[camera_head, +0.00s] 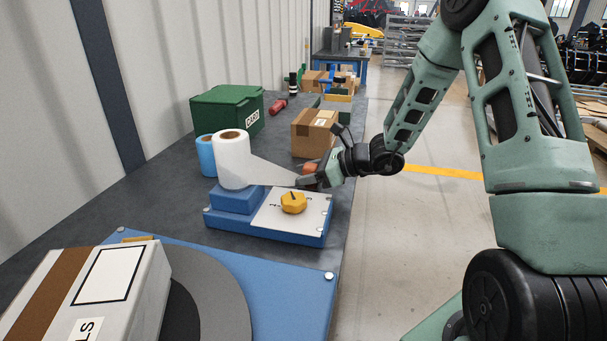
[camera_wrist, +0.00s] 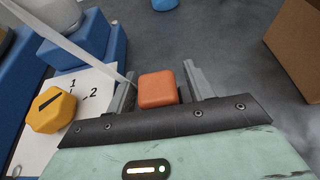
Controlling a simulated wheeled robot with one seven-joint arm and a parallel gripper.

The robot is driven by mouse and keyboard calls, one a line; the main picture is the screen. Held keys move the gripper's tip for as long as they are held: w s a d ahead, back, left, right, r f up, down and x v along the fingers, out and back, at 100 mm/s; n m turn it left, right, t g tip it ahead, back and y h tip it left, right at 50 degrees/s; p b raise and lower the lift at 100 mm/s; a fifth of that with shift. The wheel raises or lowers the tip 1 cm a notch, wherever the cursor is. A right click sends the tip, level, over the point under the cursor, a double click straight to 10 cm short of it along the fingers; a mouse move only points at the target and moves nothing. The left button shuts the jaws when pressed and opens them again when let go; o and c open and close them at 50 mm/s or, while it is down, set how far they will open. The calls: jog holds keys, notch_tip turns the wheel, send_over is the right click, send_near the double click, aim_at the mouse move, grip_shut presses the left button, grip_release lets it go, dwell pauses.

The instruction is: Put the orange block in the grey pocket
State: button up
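The orange block (camera_wrist: 158,88) lies between the two fingers of my gripper (camera_wrist: 160,88) in the wrist view. A narrow dark gap shows between it and the right finger; the left finger is very close to it. The fingers look open around the block; whether it is lifted is unclear. In the head view my gripper (camera_head: 308,178) is low over the dark table, just behind the blue dial box, with the orange block (camera_head: 310,168) at its tips. I cannot make out a grey pocket in either view.
The blue box (camera_head: 270,235) with a yellow knob (camera_head: 293,202) is close by. A white roll (camera_head: 232,160) trails a film strip toward my gripper. A brown carton (camera_head: 313,135) stands behind, a green box (camera_head: 226,108) back left, a large labelled box (camera_head: 85,290) in front.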

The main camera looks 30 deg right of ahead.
jog(key=shift+r, duration=0.15)
jog(key=shift+d+r, duration=0.1)
jog(key=shift+r, duration=0.05)
jog(key=p+v, duration=0.1)
jog(key=v, duration=1)
jog(key=shift+s+d+r, duration=0.15)
jog(key=shift+s+d, duration=0.05)
jog(key=shift+s, duration=0.15)
